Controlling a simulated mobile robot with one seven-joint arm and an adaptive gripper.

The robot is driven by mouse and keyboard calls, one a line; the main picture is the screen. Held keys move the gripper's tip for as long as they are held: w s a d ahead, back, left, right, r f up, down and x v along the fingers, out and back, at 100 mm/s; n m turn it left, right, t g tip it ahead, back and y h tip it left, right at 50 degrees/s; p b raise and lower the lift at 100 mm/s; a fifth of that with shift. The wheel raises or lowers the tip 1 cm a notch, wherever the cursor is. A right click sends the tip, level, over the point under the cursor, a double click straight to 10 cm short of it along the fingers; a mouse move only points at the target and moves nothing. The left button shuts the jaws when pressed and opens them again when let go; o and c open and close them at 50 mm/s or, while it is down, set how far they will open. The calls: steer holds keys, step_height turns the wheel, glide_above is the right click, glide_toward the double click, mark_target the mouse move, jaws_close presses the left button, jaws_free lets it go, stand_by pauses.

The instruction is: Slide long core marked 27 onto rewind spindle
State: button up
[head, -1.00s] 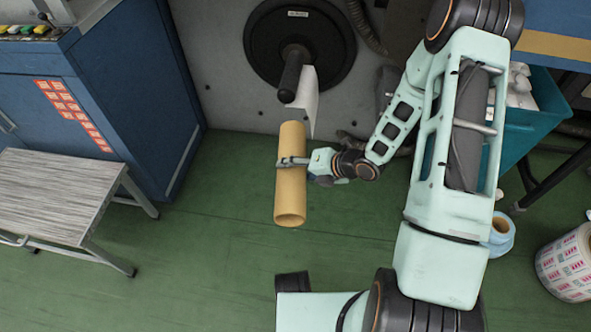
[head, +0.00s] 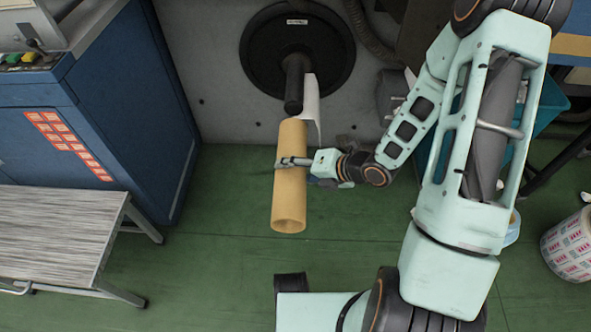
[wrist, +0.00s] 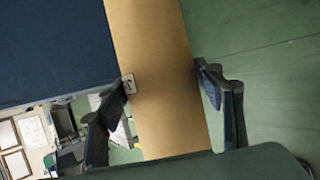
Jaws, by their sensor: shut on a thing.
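The long brown core (head: 289,205) is held in my gripper (head: 292,162), which is shut around its middle. The core lies roughly in line with the black rewind spindle (head: 295,85). Its far end shows just below the spindle's near tip in the head view, and I cannot tell the exact gap. The spindle sticks out from a round black flange (head: 262,55) on the grey machine wall. The wrist view shows the core (wrist: 160,75) between both fingers (wrist: 165,92). No number 27 can be read on the core.
A blue cabinet (head: 130,100) and a metal step stool (head: 60,225) stand at the left. A printed label roll (head: 568,248) lies on the green floor at the right. A white sheet-like piece (head: 313,100) hangs beside the spindle. Floor around the core is clear.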

steer(key=shift+a+r, duration=0.25)
steer(key=shift+r, duration=0.05)
steer(key=shift+w, duration=0.2)
steer(key=shift+w+p, duration=0.55)
steer(key=shift+w, duration=0.25)
steer(key=shift+f+b, duration=0.2)
steer(key=shift+b, duration=0.25)
